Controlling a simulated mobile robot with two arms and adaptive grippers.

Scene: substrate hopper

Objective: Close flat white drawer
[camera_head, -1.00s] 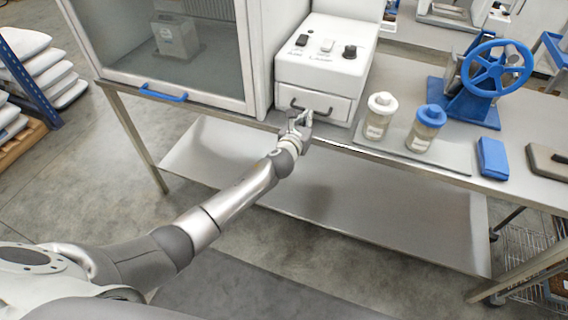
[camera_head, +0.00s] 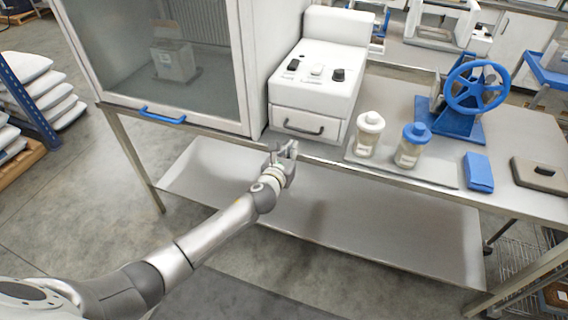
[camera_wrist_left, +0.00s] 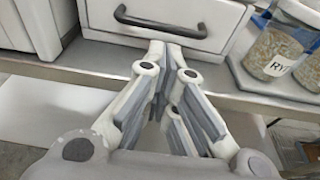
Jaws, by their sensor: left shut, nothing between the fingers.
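The flat white drawer (camera_head: 290,117) is the low front of a white control box on the bench, and has a dark grey bar handle (camera_head: 304,130). Its front looks about flush with the box; I cannot tell whether a small gap is left. My left gripper (camera_head: 287,148) is shut and empty, just in front of and below the drawer, apart from the handle. In the left wrist view the drawer front (camera_wrist_left: 224,16) and handle (camera_wrist_left: 160,27) lie beyond the fingertips (camera_wrist_left: 169,60). My right gripper is not in view.
The white control box (camera_head: 316,77) has knobs on top. Right of it stand a white-lidded jar (camera_head: 369,135) and a blue-lidded jar (camera_head: 413,146) on a grey mat. A glass-fronted cabinet (camera_head: 243,70) stands left. The bench's front edge (camera_head: 330,163) runs close by the gripper.

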